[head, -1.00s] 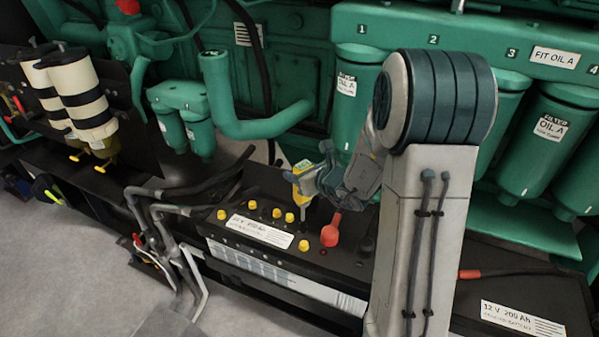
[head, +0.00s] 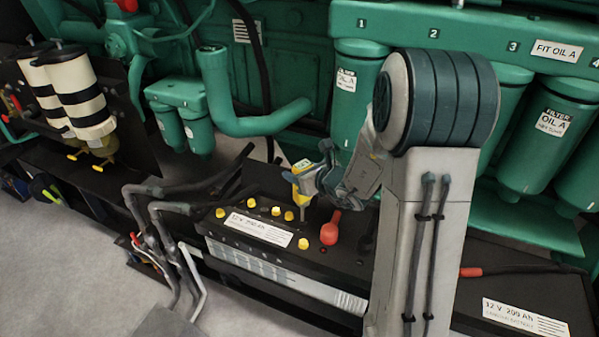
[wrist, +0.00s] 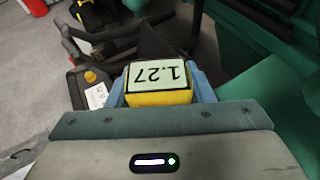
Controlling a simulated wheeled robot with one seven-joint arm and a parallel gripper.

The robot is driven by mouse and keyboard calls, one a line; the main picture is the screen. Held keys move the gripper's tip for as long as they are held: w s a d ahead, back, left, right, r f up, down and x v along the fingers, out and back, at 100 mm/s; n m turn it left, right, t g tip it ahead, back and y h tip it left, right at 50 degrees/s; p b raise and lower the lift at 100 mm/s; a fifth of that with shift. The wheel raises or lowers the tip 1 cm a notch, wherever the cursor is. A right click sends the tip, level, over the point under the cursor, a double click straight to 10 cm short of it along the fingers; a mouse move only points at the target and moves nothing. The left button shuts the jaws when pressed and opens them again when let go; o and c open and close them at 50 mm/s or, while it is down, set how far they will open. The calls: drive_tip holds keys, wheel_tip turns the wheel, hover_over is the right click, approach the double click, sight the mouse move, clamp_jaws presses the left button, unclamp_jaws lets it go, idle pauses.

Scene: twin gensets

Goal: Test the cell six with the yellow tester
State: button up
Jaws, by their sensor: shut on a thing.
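The yellow tester (head: 303,184) is upright in my gripper (head: 318,180), its lower end down at the top of the black battery (head: 340,262). I cannot tell whether its tip is inside a cell opening or just touching the top. In the wrist view the tester (wrist: 160,97) is between the blue fingers (wrist: 161,88), and its display reads 1.27, upside down. Several yellow cell caps (head: 276,211) sit on the battery around the tester; one cap (head: 303,244) is in front, near the red terminal cover. I see no readable cell numbers.
A red terminal cover (head: 331,229) stands close to the right of the tester. Grey-black cables (head: 165,210) bend over the battery's left end. A green pipe (head: 240,125) and green filters (head: 357,100) rise behind. A second battery (head: 525,290) lies at the right.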

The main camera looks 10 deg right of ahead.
sight(300, 162)
drive_tip(key=shift+f+b, duration=0.45)
drive_tip(key=shift+b, duration=0.3)
idle(2.3)
drive_tip(key=shift+r+p, duration=1.3)
drive_tip(key=shift+r, duration=0.9)
drive_tip(key=s+a+b, duration=0.7)
drive_tip(key=s, duration=0.3)
drive_tip(key=shift+s+a+r, duration=0.2)
drive_tip(key=shift+s+a, duration=0.1)
drive_tip(key=shift+a, duration=0.05)
